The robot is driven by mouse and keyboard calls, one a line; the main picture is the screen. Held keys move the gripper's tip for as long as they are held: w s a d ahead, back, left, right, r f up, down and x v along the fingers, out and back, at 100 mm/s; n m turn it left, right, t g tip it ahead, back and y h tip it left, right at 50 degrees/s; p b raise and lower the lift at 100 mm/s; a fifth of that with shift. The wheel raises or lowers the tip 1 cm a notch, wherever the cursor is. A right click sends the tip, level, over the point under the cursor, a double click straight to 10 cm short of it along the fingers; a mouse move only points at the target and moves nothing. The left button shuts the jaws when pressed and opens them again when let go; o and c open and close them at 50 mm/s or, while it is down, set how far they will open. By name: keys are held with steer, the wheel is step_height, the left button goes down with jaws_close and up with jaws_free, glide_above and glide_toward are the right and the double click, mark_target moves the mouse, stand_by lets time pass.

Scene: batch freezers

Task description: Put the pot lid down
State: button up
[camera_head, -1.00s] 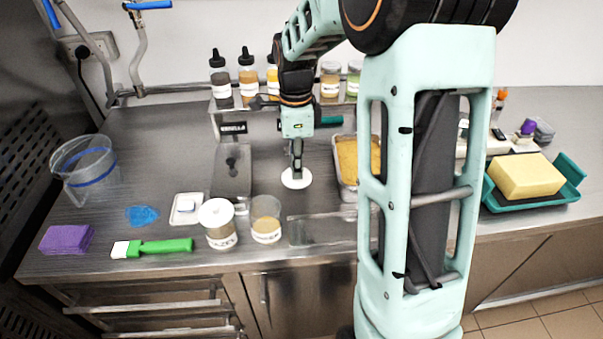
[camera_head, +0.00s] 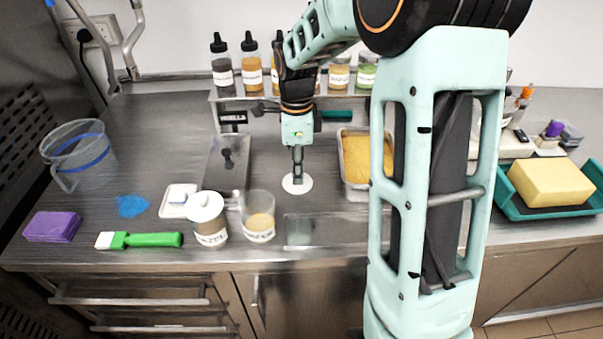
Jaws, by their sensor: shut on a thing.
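The pot lid (camera_head: 297,184) is a small white round disc in the middle of the counter, in the head view. My gripper (camera_head: 297,177) points down and is shut on the top of the lid. The lid looks level and is at or just above the steel counter; I cannot tell whether it touches. An open clear pot (camera_head: 259,230) with tan contents stands to the left and in front of the lid. Beside it is a similar pot with a white lid on (camera_head: 207,219).
A covered metal pan (camera_head: 228,165) lies left of the lid, and a pan of yellow food (camera_head: 357,160) lies right. A clear flat cover (camera_head: 312,229) lies in front. A bottle shelf (camera_head: 225,97) stands behind. Bare counter (camera_head: 150,130) shows at back left.

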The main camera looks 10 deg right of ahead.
steer(key=shift+a, duration=0.1)
steer(key=shift+f, duration=0.2)
steer(key=o, duration=0.8)
steer(key=shift+r, duration=0.1)
steer(key=shift+r, duration=0.1)
step_height(320, 180, up, 12)
steer(key=shift+r+p, duration=0.1)
steer(key=shift+p, duration=0.4)
steer(key=shift+w, duration=0.1)
